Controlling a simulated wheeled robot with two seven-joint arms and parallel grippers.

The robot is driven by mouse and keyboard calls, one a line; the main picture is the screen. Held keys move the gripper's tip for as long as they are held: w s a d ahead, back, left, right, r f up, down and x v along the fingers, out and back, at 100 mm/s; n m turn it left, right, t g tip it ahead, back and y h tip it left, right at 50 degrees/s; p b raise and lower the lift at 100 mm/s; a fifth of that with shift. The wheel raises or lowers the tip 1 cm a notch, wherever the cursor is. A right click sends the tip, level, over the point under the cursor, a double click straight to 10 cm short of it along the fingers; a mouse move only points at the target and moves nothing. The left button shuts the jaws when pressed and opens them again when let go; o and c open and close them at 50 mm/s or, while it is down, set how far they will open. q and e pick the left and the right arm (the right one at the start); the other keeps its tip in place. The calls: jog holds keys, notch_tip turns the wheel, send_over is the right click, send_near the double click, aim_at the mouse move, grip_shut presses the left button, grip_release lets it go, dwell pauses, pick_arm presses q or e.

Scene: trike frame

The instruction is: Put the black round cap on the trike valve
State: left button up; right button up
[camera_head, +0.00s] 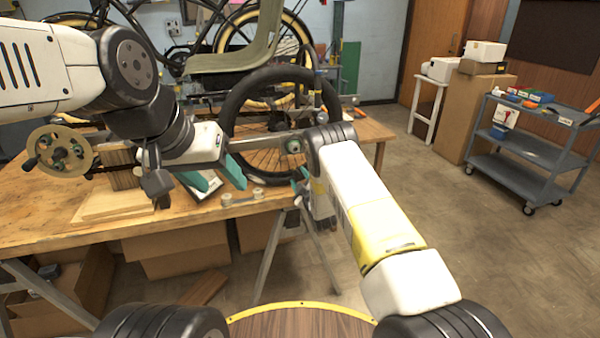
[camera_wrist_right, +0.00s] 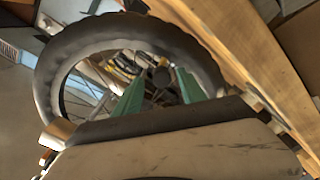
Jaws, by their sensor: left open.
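The trike wheel (camera_head: 232,110) with its dark tyre stands upright at the bench's front edge; it also shows in the right wrist view (camera_wrist_right: 62,62). I cannot make out the valve. My left gripper (camera_head: 214,176) is open and looks empty, over the bench just left of the wheel. My right gripper (camera_head: 300,181) is in front of the wheel's lower right. In the right wrist view its two teal fingers (camera_wrist_right: 161,76) stand apart before the spokes. A dark round thing (camera_wrist_right: 160,77) shows between them; I cannot tell whether it is the cap, held, or the wheel's hub.
The wooden bench (camera_head: 35,210) carries a board (camera_head: 112,206), a reel (camera_head: 60,150) at the left and small whitish pieces (camera_head: 243,197) near the front edge. Cardboard boxes (camera_head: 180,250) stand underneath. A grey cart (camera_head: 530,150) is far right. Floor on the right is free.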

jog(key=shift+s, duration=0.1)
jog(key=v, duration=0.7)
jog(key=shift+s, duration=0.25)
jog(key=shift+d+r, duration=0.1)
